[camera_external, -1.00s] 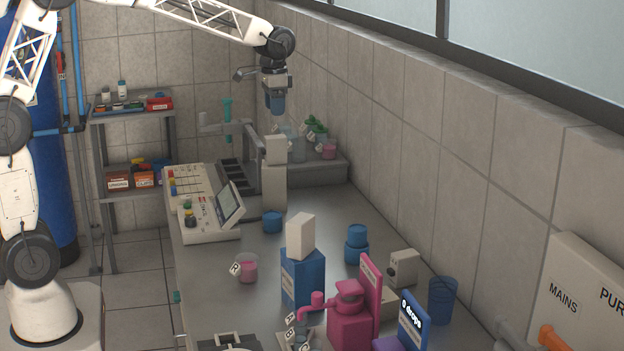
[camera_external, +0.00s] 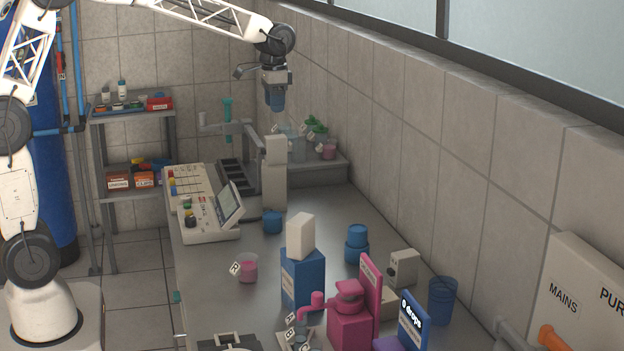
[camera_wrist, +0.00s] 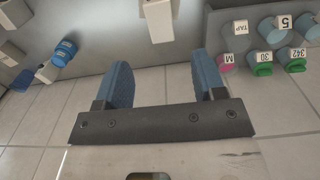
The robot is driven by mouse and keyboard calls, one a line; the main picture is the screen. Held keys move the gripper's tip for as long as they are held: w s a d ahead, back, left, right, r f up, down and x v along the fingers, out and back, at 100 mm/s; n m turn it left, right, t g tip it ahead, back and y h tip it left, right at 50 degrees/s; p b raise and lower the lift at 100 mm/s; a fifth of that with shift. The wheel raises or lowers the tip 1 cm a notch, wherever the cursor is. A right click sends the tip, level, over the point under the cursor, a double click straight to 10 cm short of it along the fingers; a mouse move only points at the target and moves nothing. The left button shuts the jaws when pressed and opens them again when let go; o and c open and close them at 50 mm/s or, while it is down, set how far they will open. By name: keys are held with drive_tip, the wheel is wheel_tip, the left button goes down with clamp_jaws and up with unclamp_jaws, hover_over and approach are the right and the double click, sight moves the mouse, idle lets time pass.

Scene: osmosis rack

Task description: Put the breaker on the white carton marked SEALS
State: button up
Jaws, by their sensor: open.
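My gripper (camera_external: 275,104) is open and empty, high above the far end of the bench near the wall. Its two blue fingers are spread apart in the wrist view (camera_wrist: 160,64), with nothing between them. A small cream box with a dark knob (camera_external: 402,267) stands on the right of the bench; it may be the breaker, but I cannot tell for sure. A tall white carton (camera_external: 274,188) stands below my gripper with a smaller white block (camera_external: 275,150) on it. Another white block (camera_external: 300,235) rests on a blue box (camera_external: 302,278). I cannot read SEALS on any of these.
Labelled cups (camera_wrist: 262,55) stand at the right of the wrist view. A control panel (camera_external: 205,208), a pink device (camera_external: 350,325), blue jars (camera_external: 356,245) and a beaker of pink liquid (camera_external: 247,268) occupy the bench. Bare bench top (camera_external: 215,290) shows at the left front.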

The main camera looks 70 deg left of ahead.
drive_tip(key=s+d+r+t, duration=0.1)
drive_tip(key=s+d, duration=0.7)
drive_tip(key=s, duration=0.2)
drive_tip(key=s+d+r, duration=0.2)
drive_tip(key=s+d, duration=0.6)
drive_tip(key=s, duration=0.3)
drive_tip(key=s+d+f, duration=0.3)
drive_tip(key=s, duration=0.7)
drive_tip(key=s+d+f+t, duration=0.1)
drive_tip(key=s+d+f, duration=0.3)
drive_tip(key=s, duration=0.5)
drive_tip(key=shift+s+d+t, duration=0.2)
drive_tip(key=shift+s+t, duration=0.1)
drive_tip(key=shift+s, duration=0.1)
